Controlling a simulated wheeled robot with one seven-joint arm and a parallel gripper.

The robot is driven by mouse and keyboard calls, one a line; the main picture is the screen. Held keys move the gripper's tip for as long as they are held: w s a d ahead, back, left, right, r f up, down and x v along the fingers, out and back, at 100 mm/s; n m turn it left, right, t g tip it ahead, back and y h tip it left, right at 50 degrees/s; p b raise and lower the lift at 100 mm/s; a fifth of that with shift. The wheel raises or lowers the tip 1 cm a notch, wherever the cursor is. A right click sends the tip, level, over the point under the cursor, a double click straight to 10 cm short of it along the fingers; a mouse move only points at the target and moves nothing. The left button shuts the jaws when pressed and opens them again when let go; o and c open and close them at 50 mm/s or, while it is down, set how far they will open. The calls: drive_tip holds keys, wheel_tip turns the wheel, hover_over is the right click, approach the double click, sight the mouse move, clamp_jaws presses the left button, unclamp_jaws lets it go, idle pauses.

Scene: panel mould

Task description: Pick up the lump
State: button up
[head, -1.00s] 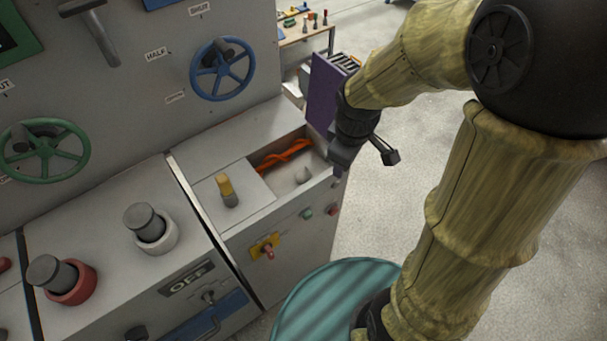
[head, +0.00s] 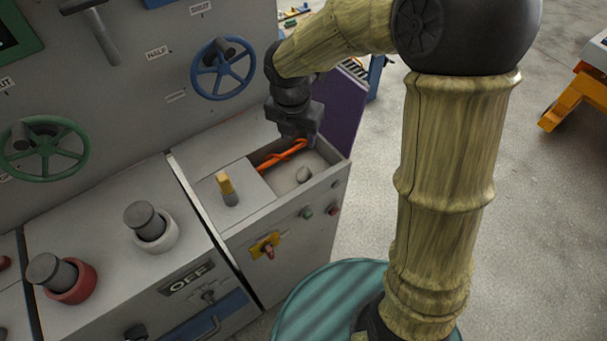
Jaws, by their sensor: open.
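The lump is most likely the small pale grey piece (head: 303,175) in the recessed tray (head: 326,172) at the right end of the console. My gripper (head: 299,138) points down over the back part of the tray, up and behind the lump in the picture. The gripper is open and apart from the lump. Its fingers are dark and small here, so their exact height over the tray is hard to tell.
An orange twisted piece (head: 282,156) lies in the tray close below my gripper. A blue handwheel (head: 222,69) sticks out from the upright panel. A purple panel (head: 343,108) stands behind the tray.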

drive_tip(key=shift+f, duration=0.15)
hover_over(303, 172)
drive_tip(key=f, duration=1.1)
drive_tip(key=shift+s+a+f, duration=0.1)
drive_tip(key=shift+a+f, duration=0.15)
drive_tip(key=shift+f, duration=0.15)
drive_tip(key=shift+f, duration=0.1)
drive_tip(key=f, duration=0.5)
drive_tip(key=shift+d, duration=0.3)
drive_tip(key=shift+c, duration=0.4)
drive_tip(key=c, duration=0.7)
